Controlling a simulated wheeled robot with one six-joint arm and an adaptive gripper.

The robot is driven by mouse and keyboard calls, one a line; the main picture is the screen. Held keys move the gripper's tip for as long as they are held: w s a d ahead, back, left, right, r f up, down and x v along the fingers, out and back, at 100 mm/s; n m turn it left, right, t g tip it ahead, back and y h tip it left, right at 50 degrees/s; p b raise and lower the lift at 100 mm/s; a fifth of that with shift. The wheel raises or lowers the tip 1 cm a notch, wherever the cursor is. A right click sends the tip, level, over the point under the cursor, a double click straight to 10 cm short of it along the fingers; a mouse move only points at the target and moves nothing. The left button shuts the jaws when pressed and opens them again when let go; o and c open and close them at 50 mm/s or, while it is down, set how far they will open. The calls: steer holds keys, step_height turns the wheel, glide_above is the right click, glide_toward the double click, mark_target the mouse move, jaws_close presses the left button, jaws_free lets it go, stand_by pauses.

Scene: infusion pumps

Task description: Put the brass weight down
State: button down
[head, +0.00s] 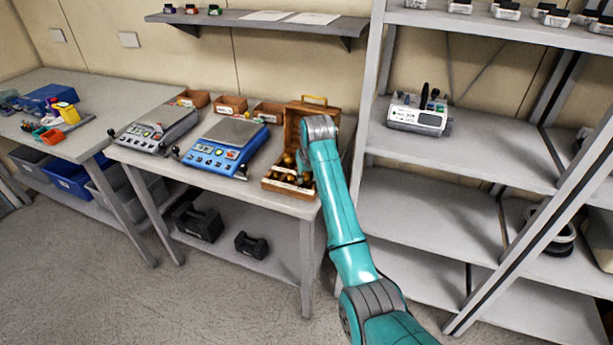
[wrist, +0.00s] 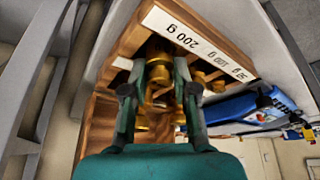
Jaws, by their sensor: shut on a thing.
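An open wooden weight box (head: 275,186) stands at the right end of the workbench, its lid raised at the back. Brass weights (head: 289,159) show in it. In the wrist view the box (wrist: 128,38) has a label strip (wrist: 197,43) reading 200 g and smaller values. My gripper (wrist: 158,92) is shut on a brass weight (wrist: 158,72) and is over the box's compartments. Other brass pieces show behind and beside the fingers. I cannot tell whether the held weight touches the box floor.
A blue scale (head: 222,148) and a grey scale (head: 158,130) stand left of the box. Small wooden trays (head: 230,104) line the back of the workbench (head: 190,176). A metal shelf rack (head: 470,150) rises close on the right. A wall shelf (head: 250,19) is above.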

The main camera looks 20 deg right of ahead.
steer(key=shift+f, duration=0.1)
steer(key=c, duration=0.9)
jaws_free()
steer(key=v, duration=1.2)
